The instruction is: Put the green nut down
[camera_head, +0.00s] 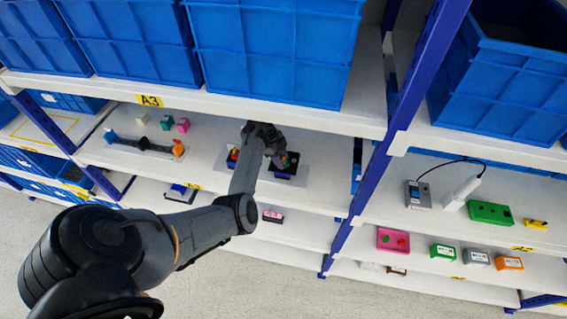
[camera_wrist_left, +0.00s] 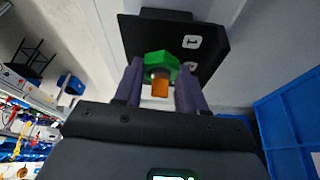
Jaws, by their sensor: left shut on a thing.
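The green nut (camera_wrist_left: 160,62) is between the two purple fingers of my left gripper (camera_wrist_left: 158,86) in the left wrist view. The gripper is shut on it. An orange block-like piece (camera_wrist_left: 160,88) shows at the nut's opening; I cannot tell whether it passes through it. Behind the nut is a black fixture (camera_wrist_left: 212,48) with white number labels, one reading 1. I cannot tell whether the nut touches the fixture. In the head view my left gripper (camera_head: 277,157) is over the middle shelf at the black fixture (camera_head: 287,172), and the nut is too small to make out surely.
Blue bins (camera_head: 275,50) stand on the shelf above. A dark bar-like fixture (camera_head: 145,146) and small coloured blocks (camera_head: 167,122) are to the left on the same shelf. A blue upright (camera_head: 385,130) stands to the right.

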